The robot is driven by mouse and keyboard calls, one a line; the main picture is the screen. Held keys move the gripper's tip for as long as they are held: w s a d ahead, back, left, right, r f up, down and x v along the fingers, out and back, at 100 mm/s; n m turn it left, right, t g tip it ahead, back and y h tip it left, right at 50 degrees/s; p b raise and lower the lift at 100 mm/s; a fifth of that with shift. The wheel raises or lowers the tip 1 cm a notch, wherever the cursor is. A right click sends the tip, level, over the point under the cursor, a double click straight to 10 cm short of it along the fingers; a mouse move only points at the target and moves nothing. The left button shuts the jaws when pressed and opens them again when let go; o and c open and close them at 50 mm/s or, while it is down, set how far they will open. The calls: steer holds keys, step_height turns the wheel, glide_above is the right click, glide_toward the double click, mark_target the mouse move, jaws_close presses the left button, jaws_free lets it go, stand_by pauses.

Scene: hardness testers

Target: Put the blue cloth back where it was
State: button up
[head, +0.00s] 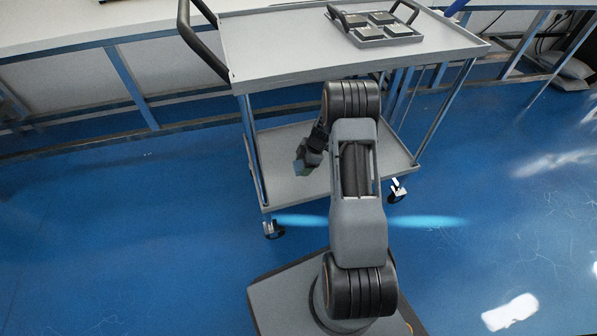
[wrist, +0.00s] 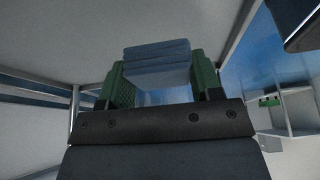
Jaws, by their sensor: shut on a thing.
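The blue cloth (wrist: 157,65) is folded and sits between the two green finger pads of my gripper (wrist: 160,82) in the wrist view. The gripper is shut on it. In the head view my gripper (head: 304,166) is small and dark, over the lower shelf of the grey cart, below the top shelf. A small greenish-blue patch shows at its tip there; the cloth cannot be made out clearly. In the wrist view the underside of a grey shelf lies above the cloth.
The grey cart's top shelf (head: 270,50) bears a tray (head: 372,41) with several square blocks. Its lower shelf (head: 285,190) looks bare around my gripper. Cart posts stand at the corners.

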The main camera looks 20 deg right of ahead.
steer(key=x, duration=0.2)
steer(key=b+x, duration=0.1)
steer(key=x, duration=0.1)
steer(key=shift+w+d, duration=0.25)
steer(key=shift+f, duration=0.45)
steer(key=shift+f, duration=0.15)
steer(key=o, duration=0.8)
